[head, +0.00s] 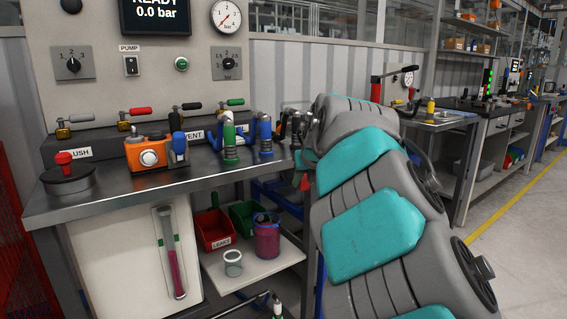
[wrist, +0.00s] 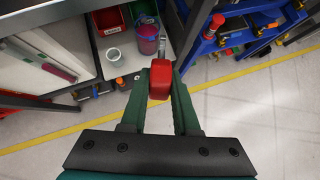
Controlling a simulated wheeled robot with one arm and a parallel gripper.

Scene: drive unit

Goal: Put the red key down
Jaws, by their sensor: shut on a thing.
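The red key (wrist: 160,82) is between the two green fingers of my gripper (wrist: 161,95) in the wrist view. The gripper is shut on its red head. A grey metal piece (wrist: 143,35) shows just beyond the head; it looks like the key's shaft. In the head view, a small red part (head: 305,183) shows at the right end of the bench, beside my arm. My arm hides most of the gripper there. The key is held in the air, off the steel bench top (head: 95,205), with the lower shelf and floor behind it in the wrist view.
On the bench stand an orange device (head: 150,153), a green-handled tool (head: 229,140), blue-handled tools and a round pot with a red knob (head: 68,180). The bench front is mostly clear. Below, a shelf (head: 262,268) holds a red bin (head: 214,229), green bin and purple-filled container.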

